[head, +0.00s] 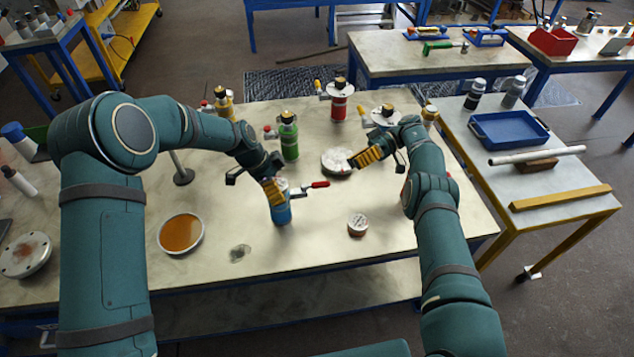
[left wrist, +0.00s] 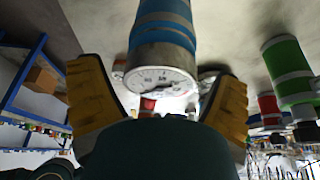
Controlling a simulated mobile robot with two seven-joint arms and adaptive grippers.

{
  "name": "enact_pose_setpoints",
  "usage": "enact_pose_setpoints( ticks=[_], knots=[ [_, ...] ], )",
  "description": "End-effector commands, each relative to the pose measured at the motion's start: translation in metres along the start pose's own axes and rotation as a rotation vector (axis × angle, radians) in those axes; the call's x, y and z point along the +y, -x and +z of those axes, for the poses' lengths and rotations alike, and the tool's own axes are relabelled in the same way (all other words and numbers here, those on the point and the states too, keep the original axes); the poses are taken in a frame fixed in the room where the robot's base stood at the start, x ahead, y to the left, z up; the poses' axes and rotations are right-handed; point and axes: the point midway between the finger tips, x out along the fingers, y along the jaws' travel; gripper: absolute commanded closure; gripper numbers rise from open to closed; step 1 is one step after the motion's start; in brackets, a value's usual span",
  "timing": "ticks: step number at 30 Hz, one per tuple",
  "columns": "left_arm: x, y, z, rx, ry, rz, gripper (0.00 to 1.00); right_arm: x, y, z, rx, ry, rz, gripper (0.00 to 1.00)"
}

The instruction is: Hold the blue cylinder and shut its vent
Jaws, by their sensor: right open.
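The blue cylinder (head: 281,212) stands upright on the bench, left of my right gripper. A red-handled vent lever (head: 319,184) sticks out to the right from its upper part. My left gripper (head: 273,188) is at the cylinder's upper part and hides some of it. In the left wrist view the blue cylinder (left wrist: 163,22), with a dial on its end face, shows between the spread yellow fingers of my left gripper (left wrist: 158,95), with gaps on both sides. My right gripper (head: 366,157) is open and empty, right of and beyond the lever.
A green cylinder (head: 289,138) stands behind the blue one, and a red cylinder (head: 338,106) farther back. An orange dish (head: 181,233) lies at left, a small round tin (head: 357,225) at right. A white flanged disc (head: 336,162) lies beside my right gripper. The front bench is mostly clear.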

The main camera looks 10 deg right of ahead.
Motion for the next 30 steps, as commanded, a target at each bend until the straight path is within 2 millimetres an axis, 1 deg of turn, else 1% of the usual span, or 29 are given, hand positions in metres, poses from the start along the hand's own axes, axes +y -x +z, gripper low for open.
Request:
enact_pose_setpoints(
  ticks=[9, 11, 14, 17, 24, 27, 30],
  knots=[
    [0.000, 0.001, 0.000, 0.000, 0.000, 0.000, 0.02, 0.000, 0.000, 0.000, 0.000, 0.000, 0.000, 0.49],
    [0.000, 0.003, 0.000, 0.001, 0.000, -0.001, 0.02, 0.000, 0.000, 0.000, 0.000, 0.000, 0.000, 0.49],
    [-0.001, 0.012, 0.000, 0.001, 0.000, -0.003, 0.02, 0.000, 0.000, 0.000, 0.000, 0.000, 0.000, 0.49],
    [-0.001, 0.029, 0.000, 0.001, 0.001, -0.004, 0.02, 0.000, 0.000, 0.000, 0.000, 0.000, 0.000, 0.49],
    [-0.001, 0.079, 0.000, 0.001, 0.002, -0.005, 0.02, 0.000, 0.000, 0.000, 0.000, 0.000, 0.000, 0.49],
    [-0.001, 0.096, 0.000, 0.001, 0.000, -0.004, 0.02, 0.000, 0.000, 0.000, 0.000, 0.000, 0.000, 0.49],
    [-0.001, 0.108, 0.000, 0.001, 0.000, -0.003, 0.02, 0.000, 0.000, 0.000, 0.000, 0.000, 0.000, 0.49]
  ],
)
